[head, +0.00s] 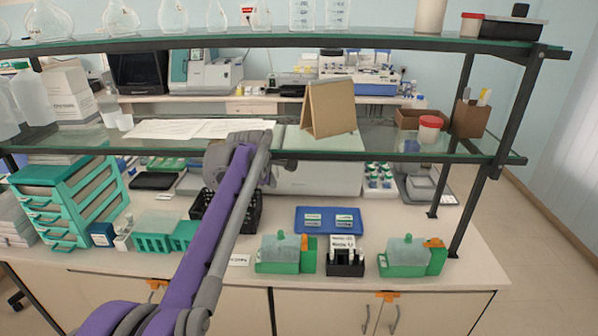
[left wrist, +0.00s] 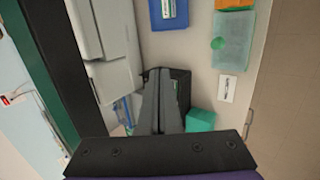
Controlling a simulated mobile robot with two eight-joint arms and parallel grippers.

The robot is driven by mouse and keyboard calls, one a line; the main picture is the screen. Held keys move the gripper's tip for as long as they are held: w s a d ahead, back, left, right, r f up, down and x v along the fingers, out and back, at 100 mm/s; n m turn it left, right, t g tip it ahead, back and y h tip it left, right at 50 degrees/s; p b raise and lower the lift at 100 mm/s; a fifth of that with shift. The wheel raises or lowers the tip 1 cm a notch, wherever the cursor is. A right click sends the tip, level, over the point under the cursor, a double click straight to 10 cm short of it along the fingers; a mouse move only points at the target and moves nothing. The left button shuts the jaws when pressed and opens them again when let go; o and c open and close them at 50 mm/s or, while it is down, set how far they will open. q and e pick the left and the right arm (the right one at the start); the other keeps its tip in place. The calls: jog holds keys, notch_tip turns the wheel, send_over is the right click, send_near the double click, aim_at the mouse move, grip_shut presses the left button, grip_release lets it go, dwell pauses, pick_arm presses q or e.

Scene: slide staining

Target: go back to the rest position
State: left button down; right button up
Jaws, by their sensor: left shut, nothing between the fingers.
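My left arm (head: 205,225) reaches up from the bottom left across the bench in the head view. Its wrist is at the height of the lower glass shelf, and the gripper's fingers are hard to make out there. In the left wrist view my left gripper (left wrist: 166,74) is shut and empty, with its fingers in front of the black crate (left wrist: 182,76). In the head view the crate (head: 255,217) stands partly behind the arm. My right gripper is in neither view.
A glass shelf (head: 400,147) crosses close by the wrist. Green staining boxes (head: 286,258) (head: 411,262), a black slide holder (head: 345,266) and a blue tray (head: 328,232) with slides stand right of the arm. Teal drawers (head: 55,205) stand at left. Bare bench lies at the right end.

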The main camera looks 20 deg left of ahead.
pick_arm(q)
jog(key=s+d+f+m, duration=0.3)
jog(key=s+d+m, duration=0.15)
jog(key=s, duration=0.55)
jog(key=s+d+f+m, duration=0.25)
jog(key=s+m, duration=0.35)
jog(key=s, duration=0.3)
jog(key=s+d+f+m, duration=0.1)
jog(key=s+f+m, duration=0.4)
jog(key=s, duration=0.4)
jog(key=s+d+f+m+g, duration=0.1)
jog(key=s+f+m, duration=0.3)
jog(key=s+f, duration=0.4)
jog(key=shift+s+d+m, duration=0.35)
jog(key=shift+s+d, duration=0.35)
jog(key=shift+s, duration=0.2)
